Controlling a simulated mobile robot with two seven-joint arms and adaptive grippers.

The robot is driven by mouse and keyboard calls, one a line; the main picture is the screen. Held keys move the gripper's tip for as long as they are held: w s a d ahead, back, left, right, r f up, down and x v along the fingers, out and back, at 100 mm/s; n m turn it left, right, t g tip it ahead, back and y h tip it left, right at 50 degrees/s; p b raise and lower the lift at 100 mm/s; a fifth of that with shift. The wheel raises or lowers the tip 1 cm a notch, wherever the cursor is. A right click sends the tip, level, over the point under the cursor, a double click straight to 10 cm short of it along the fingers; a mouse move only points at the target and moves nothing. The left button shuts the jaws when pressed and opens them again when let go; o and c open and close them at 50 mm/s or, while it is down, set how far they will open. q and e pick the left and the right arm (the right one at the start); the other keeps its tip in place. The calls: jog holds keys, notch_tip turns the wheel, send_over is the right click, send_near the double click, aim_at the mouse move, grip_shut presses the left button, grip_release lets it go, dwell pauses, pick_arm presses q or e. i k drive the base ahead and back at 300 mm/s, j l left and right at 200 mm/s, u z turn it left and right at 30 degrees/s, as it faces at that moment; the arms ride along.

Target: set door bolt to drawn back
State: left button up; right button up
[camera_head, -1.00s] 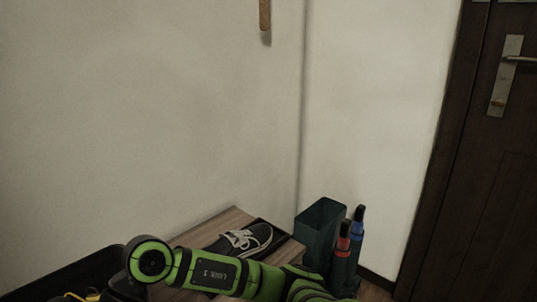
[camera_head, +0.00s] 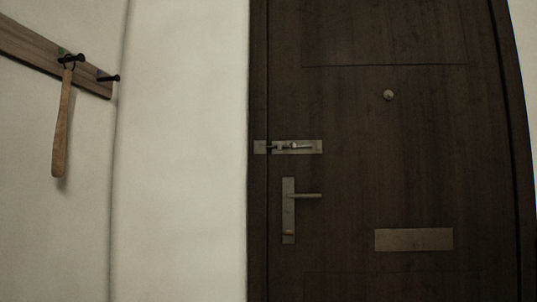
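The door bolt (camera_head: 296,147) is a small metal slide bolt on a plate near the left edge of the dark wooden door (camera_head: 400,180). A keeper plate (camera_head: 259,147) sits to its left on the door frame. The bolt's knob shows near the middle of the plate. The picture is too small to tell for certain whether the rod reaches into the keeper. Neither of my grippers is in view.
Below the bolt is a door handle (camera_head: 305,196) on an upright plate. A mail slot plate (camera_head: 414,239) and a peephole (camera_head: 388,95) are on the door. At left, a shoehorn (camera_head: 62,125) hangs from a wooden hook rail (camera_head: 35,45).

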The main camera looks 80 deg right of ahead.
aim_at(293, 145)
jog(key=z, duration=0.45)
jog(key=i+z, duration=0.1)
jog(key=z, duration=0.75)
jog(key=i+z, duration=0.1)
jog(key=z, duration=0.35)
jog(key=j+z, duration=0.1)
jog(key=z, duration=0.75)
jog(key=j+z, duration=0.15)
jog(key=z, duration=0.3)
jog(key=i, duration=0.05)
